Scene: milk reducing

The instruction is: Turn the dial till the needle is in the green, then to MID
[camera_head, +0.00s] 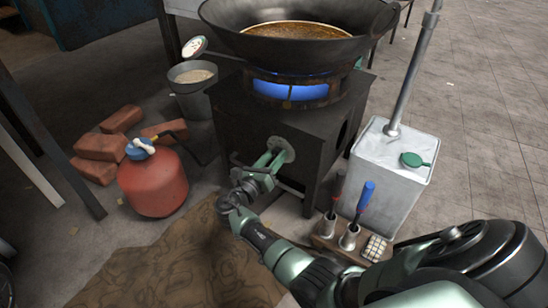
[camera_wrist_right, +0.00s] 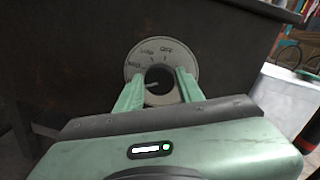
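The dial (camera_wrist_right: 160,77) is a dark round knob on a pale plate (camera_wrist_right: 190,57) on the black stove's front. The plate's lettering includes OFF at the top and LOW to its left, with another mark further left. A pale pointer on the knob points left, below those words. My right gripper (camera_head: 273,159) has its fingers on both sides of the knob and appears shut on it; the fingers hide the plate's lower sides. A round white gauge face (camera_head: 194,46) stands above a small pot (camera_head: 192,75); its needle is too small to read. My left gripper is not in view.
A wide wok (camera_head: 225,22) of brown liquid sits over a blue flame on the stove (camera_head: 238,125). A red gas cylinder (camera_head: 153,184) and bricks (camera_head: 101,147) stand left. A metal can (camera_head: 391,170) and a tool holder (camera_head: 325,244) stand right. Brown cloth (camera_head: 175,275) covers the front floor.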

